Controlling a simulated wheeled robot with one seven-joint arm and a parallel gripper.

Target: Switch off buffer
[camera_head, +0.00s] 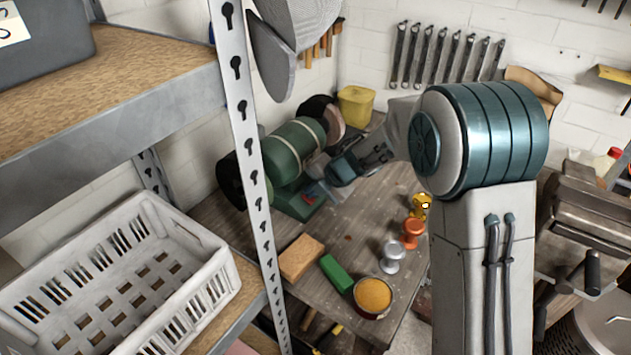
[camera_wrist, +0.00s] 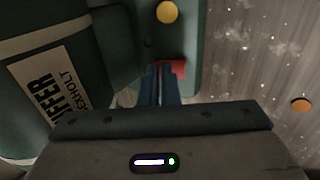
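The buffer (camera_head: 297,142) is a green bench machine with a round wheel at each end, standing at the back left of the workbench. In the wrist view its green body (camera_wrist: 105,35) carries a white label. On its green base are a round yellow button (camera_wrist: 167,12) and a red piece (camera_wrist: 178,68), which looks like a switch. My gripper (camera_head: 322,187) is in front of the buffer, low by its base. In the wrist view my gripper's fingers (camera_wrist: 163,72) are together, with their tips at the red piece and partly covering it. Contact cannot be told.
The workbench (camera_head: 350,235) holds a tan block (camera_head: 301,257), a green block (camera_head: 336,274), a tin of orange stuff (camera_head: 373,296), and small silver, orange and yellow items at the right. A metal shelf post (camera_head: 245,120) stands in front at left. A yellow tub (camera_head: 356,105) is behind.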

